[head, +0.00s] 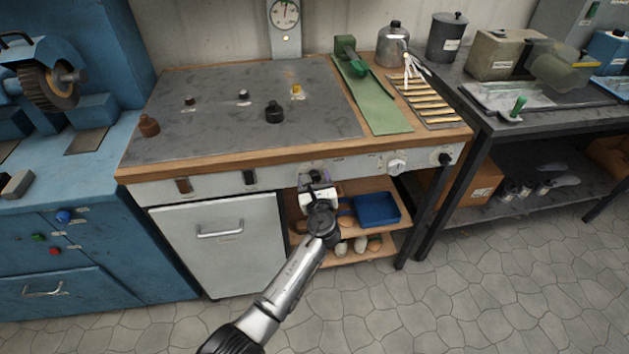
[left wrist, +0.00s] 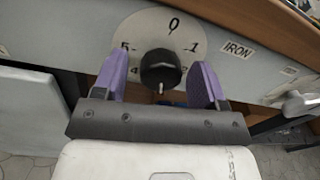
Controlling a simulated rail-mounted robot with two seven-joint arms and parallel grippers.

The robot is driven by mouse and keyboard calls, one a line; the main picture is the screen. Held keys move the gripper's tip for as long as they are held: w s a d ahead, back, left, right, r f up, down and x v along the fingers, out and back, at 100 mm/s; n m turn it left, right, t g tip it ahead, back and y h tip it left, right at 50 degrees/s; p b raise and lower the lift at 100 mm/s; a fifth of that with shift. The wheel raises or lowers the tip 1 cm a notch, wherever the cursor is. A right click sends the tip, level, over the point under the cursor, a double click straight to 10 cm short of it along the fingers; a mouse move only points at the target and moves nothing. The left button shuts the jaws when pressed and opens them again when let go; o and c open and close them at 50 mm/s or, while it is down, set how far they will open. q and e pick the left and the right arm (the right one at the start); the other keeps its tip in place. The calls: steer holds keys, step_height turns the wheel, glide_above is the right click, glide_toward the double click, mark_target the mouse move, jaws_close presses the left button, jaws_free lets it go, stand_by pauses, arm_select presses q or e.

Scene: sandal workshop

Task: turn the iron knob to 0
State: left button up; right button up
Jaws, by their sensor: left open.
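The iron knob (left wrist: 161,70) is black and sits on a round pale dial (left wrist: 140,28) with a 0 at the top, 1 to the right, and 5 and 4 to the left. A small white mark on the knob's lower edge faces down, away from the 0. The IRON label (left wrist: 238,50) is to the right of the dial. My left gripper (left wrist: 158,82) is open, with one purple finger on each side of the knob and gaps showing beside it. In the head view the left gripper (head: 316,183) is at the bench's front panel and partly covers the knob (head: 316,175). My right gripper is not in view.
A white knob (head: 397,166) and a black knob (head: 445,158) are further right on the panel. A shelf with a blue tray (head: 377,209) is below. The bench top (head: 220,115) holds small dark objects and a green strip (head: 372,100).

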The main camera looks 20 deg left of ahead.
arm_select(q)
steer(key=c, duration=0.9)
